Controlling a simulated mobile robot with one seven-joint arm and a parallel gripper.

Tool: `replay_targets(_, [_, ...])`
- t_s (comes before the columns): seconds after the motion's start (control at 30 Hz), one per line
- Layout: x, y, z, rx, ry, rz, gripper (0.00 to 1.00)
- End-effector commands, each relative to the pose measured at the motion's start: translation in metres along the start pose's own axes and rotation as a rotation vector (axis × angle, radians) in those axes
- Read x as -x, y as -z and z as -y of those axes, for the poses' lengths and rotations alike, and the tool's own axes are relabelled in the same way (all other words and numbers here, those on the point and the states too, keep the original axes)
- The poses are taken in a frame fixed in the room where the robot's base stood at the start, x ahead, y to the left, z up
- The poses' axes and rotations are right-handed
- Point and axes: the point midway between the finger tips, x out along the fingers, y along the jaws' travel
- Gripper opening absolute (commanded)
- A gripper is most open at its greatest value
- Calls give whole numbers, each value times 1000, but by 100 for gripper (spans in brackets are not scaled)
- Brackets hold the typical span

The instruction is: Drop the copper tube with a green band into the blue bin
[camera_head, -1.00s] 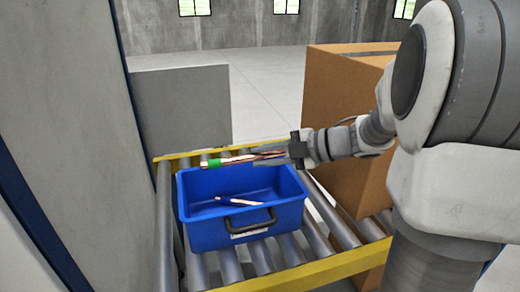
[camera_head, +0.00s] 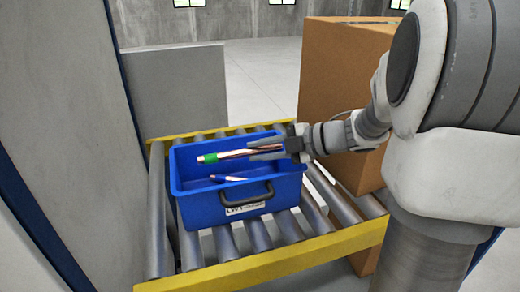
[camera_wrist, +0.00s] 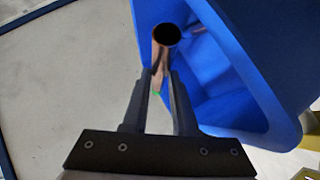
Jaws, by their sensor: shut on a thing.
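The copper tube with a green band (camera_head: 235,155) is held level over the blue bin (camera_head: 235,208), with the green band near its left end. My gripper (camera_head: 265,151) is shut on the tube's right part, above the bin's opening. In the wrist view the tube (camera_wrist: 160,60) shows its open round end between my fingers (camera_wrist: 158,100), with a bit of green below. The blue bin's wall (camera_wrist: 255,70) is on the right there.
The bin stands on a roller conveyor (camera_head: 255,235) with yellow side rails (camera_head: 275,267). A large cardboard box (camera_head: 335,80) stands behind, at the right. A grey panel (camera_head: 180,90) stands behind at the left, and a wall borders the left side.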

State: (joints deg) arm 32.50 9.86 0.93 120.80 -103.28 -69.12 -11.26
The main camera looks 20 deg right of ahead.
Motion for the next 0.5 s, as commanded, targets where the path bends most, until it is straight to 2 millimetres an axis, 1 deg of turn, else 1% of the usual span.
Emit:
replay_targets(0.03, [0,0,0,0,0,0,0])
replay_targets(0.07, [0,0,0,0,0,0,30])
replay_targets(0.1, [0,0,0,0,0,0,37])
replay_targets(0.23, [0,0,0,0,0,0,60])
replay_targets(0.5, [0,0,0,0,0,0,61])
